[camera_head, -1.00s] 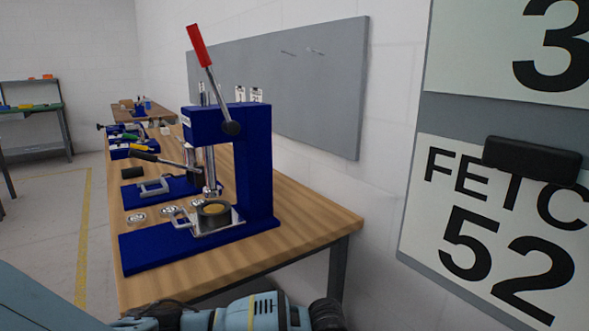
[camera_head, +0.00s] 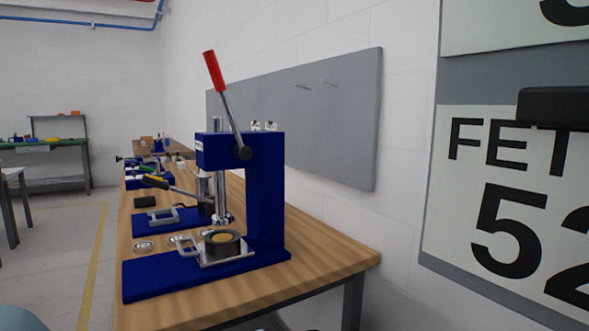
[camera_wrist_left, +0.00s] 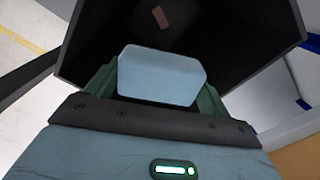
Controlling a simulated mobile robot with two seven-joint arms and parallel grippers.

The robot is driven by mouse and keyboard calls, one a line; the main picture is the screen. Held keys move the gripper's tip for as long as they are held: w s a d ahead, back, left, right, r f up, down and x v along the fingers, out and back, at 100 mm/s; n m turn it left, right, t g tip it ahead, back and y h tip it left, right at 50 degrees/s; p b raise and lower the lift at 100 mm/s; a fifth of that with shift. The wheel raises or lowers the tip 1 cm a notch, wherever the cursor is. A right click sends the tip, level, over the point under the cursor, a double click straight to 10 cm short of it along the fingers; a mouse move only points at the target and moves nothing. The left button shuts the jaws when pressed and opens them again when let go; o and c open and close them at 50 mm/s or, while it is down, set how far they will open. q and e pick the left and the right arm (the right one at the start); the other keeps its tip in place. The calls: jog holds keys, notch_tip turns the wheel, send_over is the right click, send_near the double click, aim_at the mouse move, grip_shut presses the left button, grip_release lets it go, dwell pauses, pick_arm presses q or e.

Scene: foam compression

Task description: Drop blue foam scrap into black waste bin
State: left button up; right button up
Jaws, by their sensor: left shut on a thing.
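In the left wrist view my left gripper (camera_wrist_left: 156,88) is shut on the blue foam scrap (camera_wrist_left: 162,72), a pale blue block with rounded corners between two dark green fingers. The black waste bin (camera_wrist_left: 258,45) fills the background behind the scrap. Its open mouth faces the wrist camera, and the scrap is in front of the dark inside. I cannot tell whether the scrap is above the rim or below it. The head view does not show the bin, the scrap or either gripper.
A small reddish piece (camera_wrist_left: 160,17) shows inside the bin. In the head view a blue press (camera_head: 265,195) with a red-tipped lever stands on the wooden bench (camera_head: 325,255). Another press base (camera_head: 165,221) is behind it. Open floor (camera_head: 60,250) lies left of the bench.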

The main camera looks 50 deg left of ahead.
pick_arm(q)
jog(key=shift+f+b, duration=0.6)
jog(key=shift+f, duration=0.3)
notch_tip(320, 180, down, 4)
jog(key=b, duration=0.3)
jog(key=shift+f+b, duration=0.15)
jog(key=shift+b, duration=0.15)
jog(key=o, duration=0.9)
jog(key=r, duration=0.3)
jog(key=s+r+p, duration=0.1)
jog(key=r, duration=0.5)
jog(key=shift+s, duration=0.25)
